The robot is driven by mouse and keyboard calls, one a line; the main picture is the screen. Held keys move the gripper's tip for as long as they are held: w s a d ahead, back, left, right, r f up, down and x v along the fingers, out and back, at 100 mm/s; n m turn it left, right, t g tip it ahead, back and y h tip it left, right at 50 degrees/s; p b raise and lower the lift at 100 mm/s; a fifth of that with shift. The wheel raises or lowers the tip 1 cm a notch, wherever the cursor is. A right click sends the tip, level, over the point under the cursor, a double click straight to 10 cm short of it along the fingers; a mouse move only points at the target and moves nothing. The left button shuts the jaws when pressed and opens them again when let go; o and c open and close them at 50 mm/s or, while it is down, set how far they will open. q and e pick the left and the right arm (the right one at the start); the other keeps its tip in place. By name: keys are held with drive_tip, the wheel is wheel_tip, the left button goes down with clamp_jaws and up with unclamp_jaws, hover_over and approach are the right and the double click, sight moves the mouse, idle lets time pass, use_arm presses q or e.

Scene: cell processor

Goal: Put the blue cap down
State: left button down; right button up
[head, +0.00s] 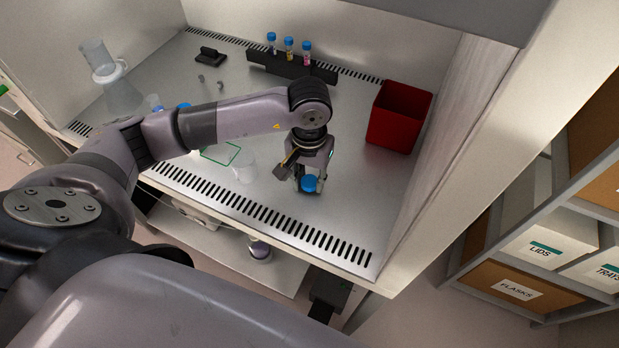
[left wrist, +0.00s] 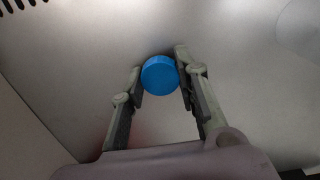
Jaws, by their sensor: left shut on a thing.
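The blue cap (head: 309,183) is between the fingers of my left gripper (head: 308,184), low over the front part of the steel work surface (head: 350,190). In the left wrist view, the blue cap (left wrist: 160,75) sits at the fingertips of my left gripper (left wrist: 160,78), with a finger on each side. I cannot tell whether the cap touches the surface. My right gripper is not in view.
A red bin (head: 399,116) stands to the right at the back. A black rack (head: 291,67) with blue-capped tubes is at the rear. A clear container (head: 244,168) stands left of my gripper. The surface right of my gripper is clear.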

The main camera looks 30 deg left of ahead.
sight(309, 181)
use_arm(q)
drive_tip(key=shift+f, duration=0.15)
drive_tip(key=c, duration=1.2)
unclamp_jaws()
drive_tip(key=shift+r, duration=0.2)
drive_tip(key=shift+r+p, duration=0.75)
drive_tip(key=shift+p, duration=0.45)
drive_tip(key=shift+w+r+b, duration=0.1)
drive_tip(key=shift+r+b, duration=0.45)
drive_tip(key=shift+b, duration=0.35)
wheel_tip(309, 181, up, 10)
drive_tip(key=shift+r+b, duration=0.15)
drive_tip(key=shift+b, duration=1.05)
